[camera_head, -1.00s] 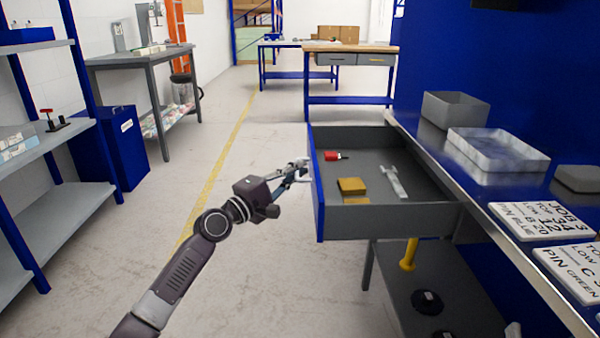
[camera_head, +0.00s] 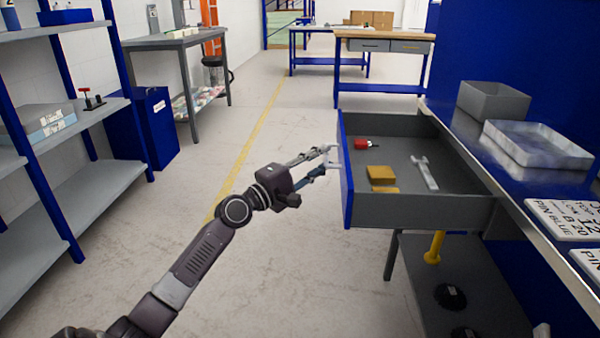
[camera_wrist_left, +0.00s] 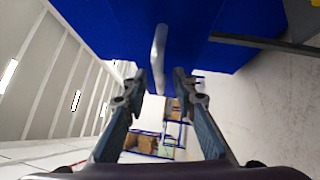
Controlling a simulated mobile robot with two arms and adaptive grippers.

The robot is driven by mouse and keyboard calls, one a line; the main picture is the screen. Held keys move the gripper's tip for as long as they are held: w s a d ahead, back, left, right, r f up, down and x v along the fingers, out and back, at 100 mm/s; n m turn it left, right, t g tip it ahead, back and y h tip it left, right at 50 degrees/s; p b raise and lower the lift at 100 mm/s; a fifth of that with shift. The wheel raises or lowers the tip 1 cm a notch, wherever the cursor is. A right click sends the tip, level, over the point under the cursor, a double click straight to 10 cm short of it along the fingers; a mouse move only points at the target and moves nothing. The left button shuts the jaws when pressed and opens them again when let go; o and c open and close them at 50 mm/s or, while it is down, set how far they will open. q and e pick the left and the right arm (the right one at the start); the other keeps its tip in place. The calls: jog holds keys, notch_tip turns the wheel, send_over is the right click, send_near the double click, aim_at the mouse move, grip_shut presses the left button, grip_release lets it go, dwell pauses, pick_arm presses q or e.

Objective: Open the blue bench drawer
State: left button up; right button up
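The blue bench drawer stands pulled out from the bench, with its blue front panel (camera_head: 346,185) facing left. Inside lie a red-handled tool, yellow blocks and a grey wrench. My left gripper (camera_head: 325,161) is at the outer side of the front panel, by the handle. In the left wrist view, the pale handle (camera_wrist_left: 159,58) sticks out from the blue panel between and beyond the two fingertips (camera_wrist_left: 160,88). The fingers are spread with gaps on both sides of the handle, so it is not gripped. My right gripper is not in view.
The bench top (camera_head: 475,140) holds a grey bin (camera_head: 493,101), a shallow metal tray (camera_head: 537,145) and label cards. A blue shelf rack (camera_head: 75,190) and a blue cabinet (camera_head: 150,130) stand at left. The floor (camera_head: 250,160) between is open.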

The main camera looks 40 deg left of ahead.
pick_arm(q)
jog(key=v, duration=1)
jog(key=shift+s+a, duration=0.1)
jog(key=shift+s, duration=0.05)
